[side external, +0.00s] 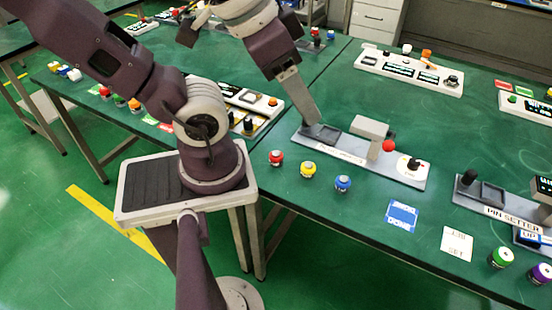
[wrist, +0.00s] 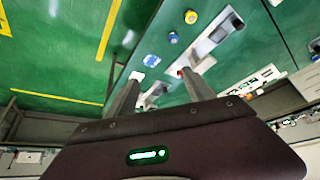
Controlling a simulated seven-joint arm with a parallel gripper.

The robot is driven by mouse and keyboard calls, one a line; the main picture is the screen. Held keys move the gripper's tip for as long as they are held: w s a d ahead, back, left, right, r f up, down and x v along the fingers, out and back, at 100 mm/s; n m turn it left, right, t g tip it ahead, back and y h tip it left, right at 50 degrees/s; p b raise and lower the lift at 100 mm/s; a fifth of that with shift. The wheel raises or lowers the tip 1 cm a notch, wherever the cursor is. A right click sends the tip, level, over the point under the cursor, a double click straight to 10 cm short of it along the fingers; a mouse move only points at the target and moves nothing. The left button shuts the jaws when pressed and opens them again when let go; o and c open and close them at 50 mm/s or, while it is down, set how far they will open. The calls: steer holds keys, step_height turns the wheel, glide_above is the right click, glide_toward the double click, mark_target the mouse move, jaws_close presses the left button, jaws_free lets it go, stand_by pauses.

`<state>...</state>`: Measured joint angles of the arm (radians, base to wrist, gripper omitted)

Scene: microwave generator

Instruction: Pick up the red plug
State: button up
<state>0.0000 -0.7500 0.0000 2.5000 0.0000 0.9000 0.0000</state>
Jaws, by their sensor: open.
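The red plug (side external: 276,157) stands upright on the green table near its front edge, at the left end of a row with a yellow plug (side external: 308,169) and a blue plug (side external: 343,183). My gripper (side external: 313,120) points down by the left end of a grey lever device (side external: 345,150), up and right of the red plug in the side view. In the wrist view my gripper (wrist: 160,84) has its fingers apart with nothing held. There the yellow plug (wrist: 190,16) and blue plug (wrist: 173,37) show; I cannot make out the red plug.
The device has a white block and a red ball (side external: 389,146), close behind the plugs. A blue card (side external: 401,215), a white card (side external: 457,243), a green plug (side external: 500,257) and a purple plug (side external: 540,272) lie right. Table in front of the row is narrow.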

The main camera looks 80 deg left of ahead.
steer(key=n+g, duration=0.6)
steer(key=n, duration=1.3)
glide_above(276, 153)
steer(key=f, duration=2.6)
steer(key=shift+s+d, duration=0.1)
steer(key=shift+d, duration=0.3)
steer(key=f, duration=0.5)
steer(key=shift+a+f, duration=0.35)
steer(key=shift+a, duration=0.05)
steer(key=shift+c, duration=0.3)
jaws_close()
